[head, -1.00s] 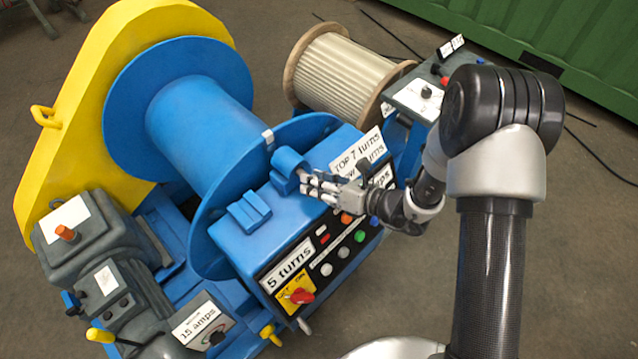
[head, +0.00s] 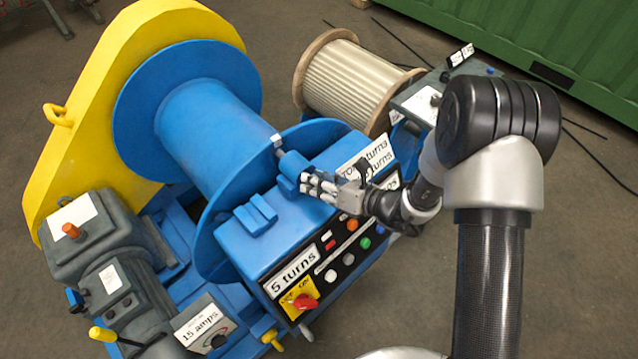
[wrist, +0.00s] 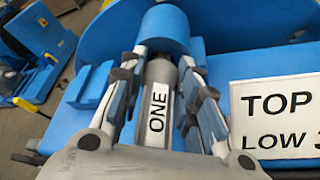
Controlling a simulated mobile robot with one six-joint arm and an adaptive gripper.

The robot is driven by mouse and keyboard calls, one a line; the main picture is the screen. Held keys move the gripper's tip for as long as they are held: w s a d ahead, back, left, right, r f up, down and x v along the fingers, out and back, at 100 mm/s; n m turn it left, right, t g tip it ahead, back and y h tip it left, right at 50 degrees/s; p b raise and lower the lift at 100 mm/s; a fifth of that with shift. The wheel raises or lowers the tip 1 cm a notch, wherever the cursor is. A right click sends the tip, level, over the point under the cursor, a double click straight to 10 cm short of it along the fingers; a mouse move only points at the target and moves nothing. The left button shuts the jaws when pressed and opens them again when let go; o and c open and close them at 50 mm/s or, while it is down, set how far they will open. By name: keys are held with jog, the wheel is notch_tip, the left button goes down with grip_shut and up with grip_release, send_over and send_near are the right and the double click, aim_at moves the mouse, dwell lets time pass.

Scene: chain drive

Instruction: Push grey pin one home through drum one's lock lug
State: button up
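Grey pin one (wrist: 158,112), labelled ONE, lies between the fingers of my gripper (wrist: 164,66) in the wrist view. The finger pads sit close against both its sides, so the gripper looks shut on it. The far end of the pin runs up to the rounded blue lock lug (wrist: 165,28), where its tip is hidden. In the head view the lug (head: 290,172) stands on the blue cabinet beside the flange of blue drum one (head: 205,125). My gripper (head: 312,186) is right at the lug's near side, and its fingers hide the pin there.
The blue cabinet (head: 238,246) carries a raised blue block (head: 254,214) left of the lug. Its panel has several buttons and a red switch (head: 303,301). A white sign (wrist: 275,112) reading TOP stands close right of the fingers. A cream rope reel (head: 350,82) is behind.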

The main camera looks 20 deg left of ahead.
jog(key=o, duration=0.5)
jog(key=shift+o, duration=0.2)
jog(key=shift+d, duration=0.15)
jog(key=v, duration=1.1)
jog(key=shift+d+r, duration=0.25)
jog(key=shift+d, duration=0.1)
